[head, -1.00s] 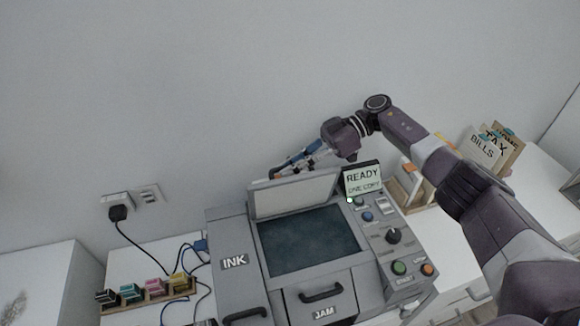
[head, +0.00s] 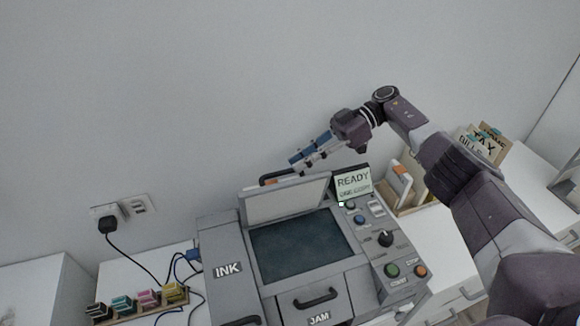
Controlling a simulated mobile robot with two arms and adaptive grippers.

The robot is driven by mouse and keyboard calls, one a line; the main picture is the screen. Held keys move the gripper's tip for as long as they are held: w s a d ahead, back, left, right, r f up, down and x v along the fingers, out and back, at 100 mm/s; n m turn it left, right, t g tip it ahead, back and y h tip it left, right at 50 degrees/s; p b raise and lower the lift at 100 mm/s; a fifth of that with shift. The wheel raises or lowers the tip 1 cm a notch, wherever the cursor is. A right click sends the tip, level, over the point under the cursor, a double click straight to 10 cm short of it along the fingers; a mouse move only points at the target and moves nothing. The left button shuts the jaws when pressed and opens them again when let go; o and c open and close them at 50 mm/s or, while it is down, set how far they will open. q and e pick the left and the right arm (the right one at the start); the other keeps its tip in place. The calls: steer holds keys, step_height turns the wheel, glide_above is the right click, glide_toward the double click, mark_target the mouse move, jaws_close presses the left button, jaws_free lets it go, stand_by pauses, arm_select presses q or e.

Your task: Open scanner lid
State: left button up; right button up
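The grey printer has its scanner lid (head: 286,199) raised, standing up and tilted at the back edge of the dark scanner glass (head: 303,246). A dark handle (head: 277,175) shows at the lid's top edge. My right gripper (head: 297,164) is above and behind the lid's top, near the handle and apparently apart from it. Its fingers are seen from the side, and I cannot tell how wide they are apart. My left gripper is out of view.
A READY screen (head: 353,184) and a control panel (head: 385,240) are on the printer's right side. A box of folders (head: 483,143) stands at the right. Colored ink cartridges (head: 148,298) sit in a tray at the lower left. A plug (head: 107,224) is in the wall.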

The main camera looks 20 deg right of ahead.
steer(key=shift+d+r, duration=0.3)
steer(key=shift+d, duration=0.3)
